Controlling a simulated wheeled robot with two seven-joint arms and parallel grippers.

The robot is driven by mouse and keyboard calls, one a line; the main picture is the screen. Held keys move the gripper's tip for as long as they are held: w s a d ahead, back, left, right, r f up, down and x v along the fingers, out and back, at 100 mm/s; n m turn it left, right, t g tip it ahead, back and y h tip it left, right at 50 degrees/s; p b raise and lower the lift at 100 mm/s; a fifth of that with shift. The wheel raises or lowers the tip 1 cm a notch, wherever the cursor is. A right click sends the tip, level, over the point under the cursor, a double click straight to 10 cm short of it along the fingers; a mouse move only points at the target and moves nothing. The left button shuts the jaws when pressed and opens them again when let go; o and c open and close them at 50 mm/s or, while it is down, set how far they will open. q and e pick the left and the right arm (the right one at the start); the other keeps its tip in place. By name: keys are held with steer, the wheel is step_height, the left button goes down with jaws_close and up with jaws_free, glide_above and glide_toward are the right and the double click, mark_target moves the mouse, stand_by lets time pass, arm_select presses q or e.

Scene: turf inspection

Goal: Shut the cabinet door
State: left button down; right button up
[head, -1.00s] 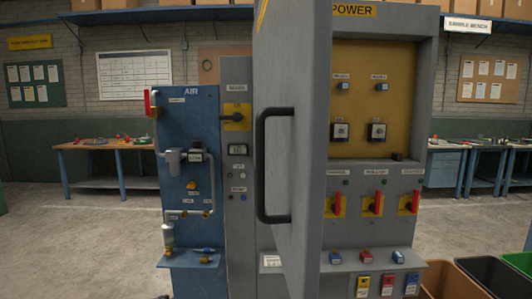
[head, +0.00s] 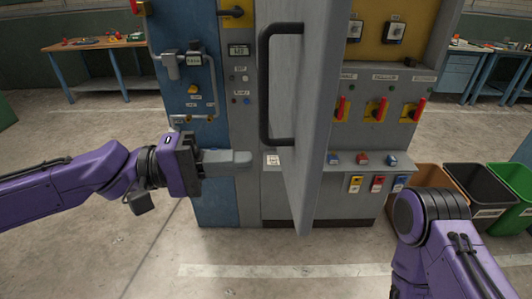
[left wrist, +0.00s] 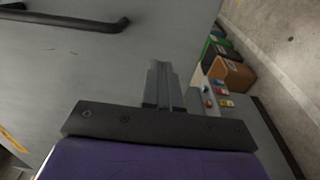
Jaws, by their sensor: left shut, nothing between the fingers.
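The grey cabinet door (head: 307,140) stands swung open toward me, seen nearly edge-on in the head view. Its black bar handle (head: 265,85) is on the left-facing side. In the left wrist view the door panel (left wrist: 150,40) fills much of the picture, with the handle (left wrist: 75,20) at upper left. My left gripper (head: 246,160) is shut and empty, left of the door and below the handle, its fingers pointing at the panel. Its fingers (left wrist: 158,75) also show in the left wrist view; I cannot tell whether they touch. My right arm shows at lower right, its gripper out of frame.
The grey power cabinet (head: 345,210) has red switches and a small shelf with coloured items. A blue air panel (head: 215,205) stands at its left. Brown, black and green bins (head: 480,185) stand at the right. The floor in front is clear.

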mark_target(288, 159)
arm_select(q)
steer(key=d, duration=0.3)
steer(key=d+p, duration=0.1)
steer(key=d, duration=0.1)
steer(key=shift+w+d, duration=0.15)
steer(key=shift+w, duration=0.1)
